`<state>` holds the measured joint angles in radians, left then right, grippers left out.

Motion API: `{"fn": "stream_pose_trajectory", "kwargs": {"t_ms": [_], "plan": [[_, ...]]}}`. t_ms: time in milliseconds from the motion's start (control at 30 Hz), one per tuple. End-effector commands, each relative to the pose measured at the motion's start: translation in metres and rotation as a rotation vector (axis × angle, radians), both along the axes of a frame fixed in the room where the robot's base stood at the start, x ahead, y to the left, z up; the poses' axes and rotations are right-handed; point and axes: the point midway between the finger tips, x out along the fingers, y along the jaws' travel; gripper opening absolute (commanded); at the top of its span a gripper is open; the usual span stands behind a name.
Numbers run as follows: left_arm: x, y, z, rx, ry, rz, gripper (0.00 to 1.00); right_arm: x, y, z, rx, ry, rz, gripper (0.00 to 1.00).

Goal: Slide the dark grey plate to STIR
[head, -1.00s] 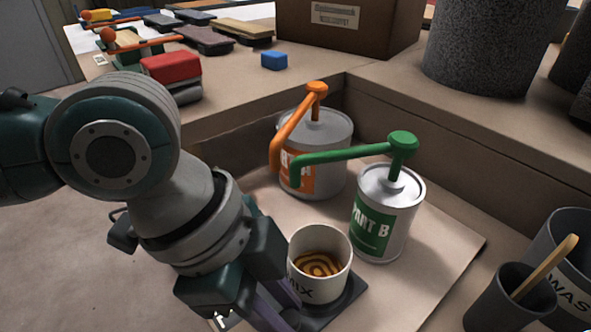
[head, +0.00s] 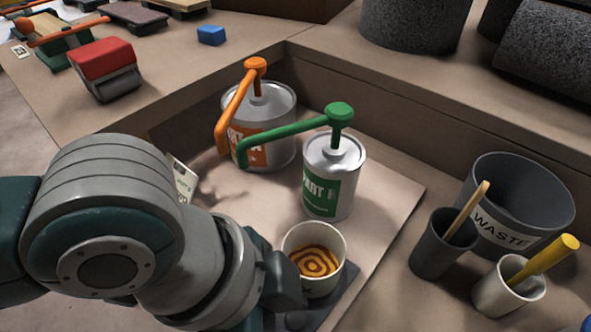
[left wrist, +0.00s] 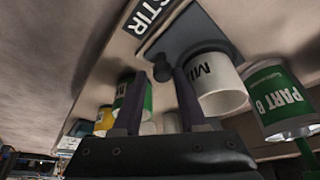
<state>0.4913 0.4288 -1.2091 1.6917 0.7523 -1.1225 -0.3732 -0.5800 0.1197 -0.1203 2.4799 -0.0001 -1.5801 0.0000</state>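The dark grey plate (head: 338,305) lies on the mat's near edge in the head view and carries the white MIX cup (head: 331,272), which holds orange swirls. In the left wrist view the plate (left wrist: 190,32) and cup (left wrist: 217,84) show close by, with the white STIR label (left wrist: 150,14) beside the plate. In the head view my left arm hides the fingers and part of the plate. My right gripper is out of view.
The PART A can (head: 272,100) with orange pump and PART B can (head: 333,160) with green pump stand behind the cup. A dark pot (head: 437,255), WASTE bin (head: 555,200) and white cup (head: 500,294) stand at right. Raised ledges edge the recess.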

Motion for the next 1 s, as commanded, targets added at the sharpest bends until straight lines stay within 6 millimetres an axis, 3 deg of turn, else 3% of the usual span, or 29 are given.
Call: {"fn": "stream_pose_trajectory", "kwargs": {"t_ms": [233,500,700,1000], "plan": [[0.001,0.005,0.011,0.002,-0.002,0.002,0.41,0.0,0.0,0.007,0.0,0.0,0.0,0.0],[-0.002,0.025,0.063,0.002,-0.003,0.001,0.41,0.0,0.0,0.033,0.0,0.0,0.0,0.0],[-0.003,0.036,0.087,0.001,-0.002,0.001,0.41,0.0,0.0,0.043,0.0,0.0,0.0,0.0],[-0.004,0.038,0.092,0.0,-0.001,0.0,0.41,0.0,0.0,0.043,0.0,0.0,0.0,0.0]]}}
